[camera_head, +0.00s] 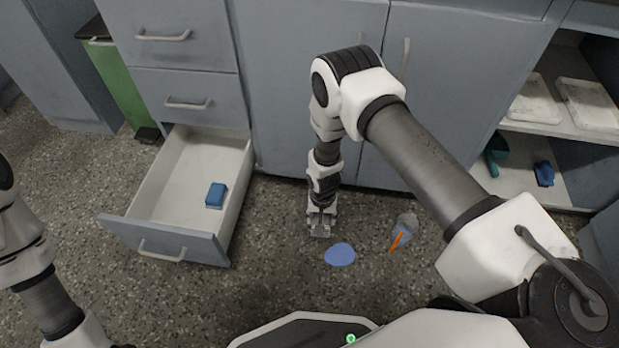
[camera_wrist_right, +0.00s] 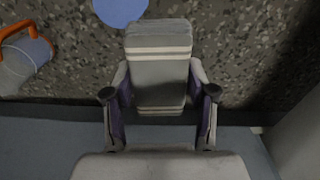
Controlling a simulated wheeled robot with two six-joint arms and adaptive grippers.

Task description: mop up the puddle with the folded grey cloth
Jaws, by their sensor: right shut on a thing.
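The puddle (camera_head: 340,254) is a flat blue patch on the speckled floor. Part of it shows at the top of the right wrist view (camera_wrist_right: 121,9). My right gripper (camera_head: 321,218) points down near the floor, just beyond the puddle and a little to its left. In the right wrist view the gripper (camera_wrist_right: 160,95) is shut on the folded grey cloth (camera_wrist_right: 160,45), which has pale stripes. The cloth's end lies close beside the puddle; I cannot tell whether it touches the floor. My left arm shows at the left edge, but its gripper is out of view.
A grey-blue container with an orange handle (camera_head: 402,232) lies right of the puddle, also in the wrist view (camera_wrist_right: 25,58). An open drawer (camera_head: 160,240) at left holds a blue block (camera_head: 216,195). Cabinet doors (camera_head: 440,110) stand behind. An open shelf (camera_head: 530,190) is at right.

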